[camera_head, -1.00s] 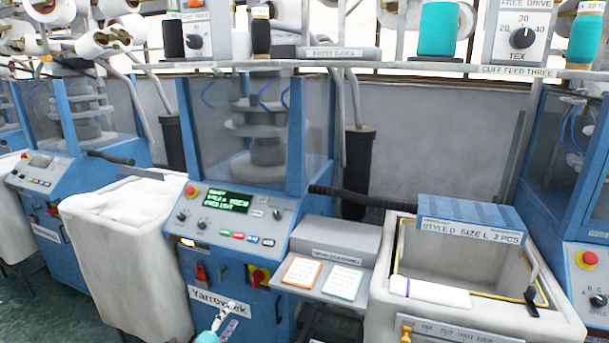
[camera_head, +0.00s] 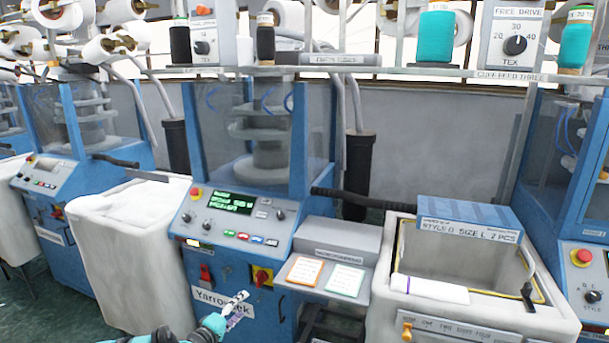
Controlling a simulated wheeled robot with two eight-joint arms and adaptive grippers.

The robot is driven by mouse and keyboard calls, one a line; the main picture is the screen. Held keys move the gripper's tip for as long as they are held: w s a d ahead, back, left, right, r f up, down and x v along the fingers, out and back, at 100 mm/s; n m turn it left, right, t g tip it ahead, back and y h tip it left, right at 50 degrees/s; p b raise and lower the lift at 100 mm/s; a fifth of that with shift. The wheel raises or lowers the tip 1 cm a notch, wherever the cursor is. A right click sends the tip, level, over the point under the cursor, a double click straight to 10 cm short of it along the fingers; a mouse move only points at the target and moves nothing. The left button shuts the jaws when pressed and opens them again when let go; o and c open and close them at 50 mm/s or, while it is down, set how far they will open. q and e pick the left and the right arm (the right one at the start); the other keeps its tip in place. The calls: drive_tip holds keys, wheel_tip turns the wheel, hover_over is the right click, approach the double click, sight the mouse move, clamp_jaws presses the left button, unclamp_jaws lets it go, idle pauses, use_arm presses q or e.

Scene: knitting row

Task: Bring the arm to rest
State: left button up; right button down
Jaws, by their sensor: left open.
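My left gripper (camera_head: 238,308) shows at the bottom of the head view, in front of the lower blue panel of the knitting machine (camera_head: 228,272). It is small in the picture and its jaws stand open, with nothing seen between them. A teal and dark part of my left arm (camera_head: 170,336) runs in from the bottom edge. The gripper overlaps the Yarrowtek label in the picture; I cannot tell how far it is from the panel. My right gripper is not in view.
The machine's control panel (camera_head: 232,215) with lit display is above. A white bin (camera_head: 130,262) stands at left. A small shelf (camera_head: 326,275) with two cards and a bin (camera_head: 372,310) with a blue box (camera_head: 468,224) stand at right.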

use_arm(q)
drive_tip(key=s+d+r+m+g+y, duration=0.1)
drive_tip(key=s+d+r+m+g, duration=0.2)
drive_tip(key=s+r, duration=0.45)
drive_tip(key=s+d+r+m+g+y, duration=0.1)
drive_tip(key=s+d+r+m+g, duration=0.25)
drive_tip(key=s, duration=0.65)
drive_tip(key=s+a+m+y, duration=0.1)
drive_tip(key=s+m+y, duration=0.1)
drive_tip(key=s, duration=0.9)
drive_tip(key=s+a+f+m+g+y, duration=0.1)
drive_tip(key=s+a+m+y, duration=0.1)
drive_tip(key=s, duration=1)
drive_tip(key=shift+s+y, duration=0.3)
drive_tip(key=shift+y, duration=0.1)
